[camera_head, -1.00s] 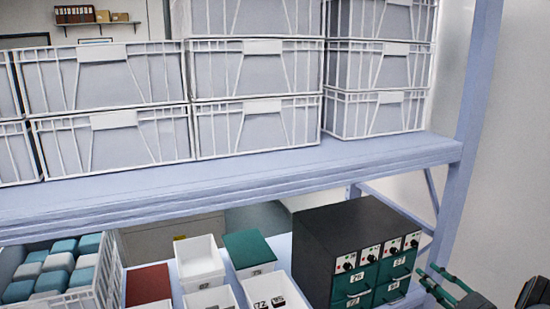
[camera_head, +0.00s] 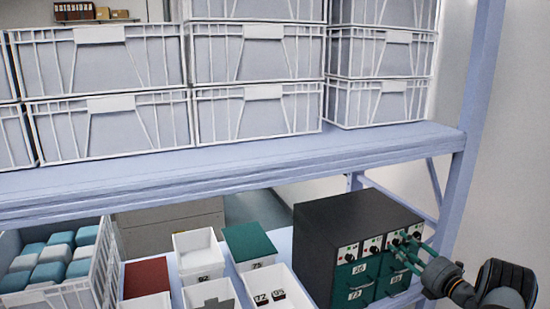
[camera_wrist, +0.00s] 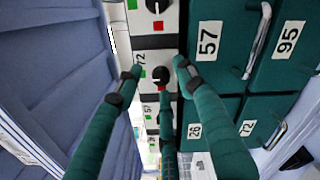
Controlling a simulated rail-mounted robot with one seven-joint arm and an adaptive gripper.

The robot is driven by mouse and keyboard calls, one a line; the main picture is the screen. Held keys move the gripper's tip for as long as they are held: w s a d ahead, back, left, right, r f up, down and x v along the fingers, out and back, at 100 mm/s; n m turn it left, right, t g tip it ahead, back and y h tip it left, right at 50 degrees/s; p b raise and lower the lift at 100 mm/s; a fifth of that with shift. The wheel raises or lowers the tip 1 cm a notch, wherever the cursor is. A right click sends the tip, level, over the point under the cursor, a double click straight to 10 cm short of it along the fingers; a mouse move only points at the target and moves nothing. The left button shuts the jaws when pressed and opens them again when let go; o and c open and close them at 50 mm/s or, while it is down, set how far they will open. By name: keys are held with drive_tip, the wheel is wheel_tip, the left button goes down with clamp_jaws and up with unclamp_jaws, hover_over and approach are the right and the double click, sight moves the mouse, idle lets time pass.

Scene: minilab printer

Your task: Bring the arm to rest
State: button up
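My gripper (camera_head: 408,246) is at the upper right of the front of a dark cabinet (camera_head: 335,215) in the head view, close to its white control panels. In the wrist view, the three green fingers of my gripper (camera_wrist: 160,78) are spread apart. A black knob (camera_wrist: 161,77) on a white panel shows between the fingertips; I cannot tell whether they touch it. No held object shows. The cabinet's green numbered drawers (camera_wrist: 213,42) with metal handles are right of the fingers in the wrist view. My fingers hide part of the panels.
A blue shelf (camera_head: 230,165) bearing stacked grey crates (camera_head: 255,115) runs above the cabinet. Its upright post (camera_head: 470,150) stands close to my arm. White bins (camera_head: 198,255), a green-topped bin (camera_head: 250,245) and a crate of teal and white blocks (camera_head: 102,270) stand left. Space right of the post looks clear.

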drive_tip(key=n+b, duration=0.3)
drive_tip(key=n, duration=0.2)
drive_tip(key=shift+s+f+n, duration=0.1)
drive_tip(key=shift+f+n, duration=0.05)
drive_tip(key=shift+n, duration=0.25)
drive_tip(key=n+b, duration=0.1)
drive_tip(key=n, duration=0.3)
drive_tip(key=shift+s+d+r+b, duration=0.25)
drive_tip(key=shift+s+b, duration=0.05)
drive_tip(key=shift+s, duration=0.3)
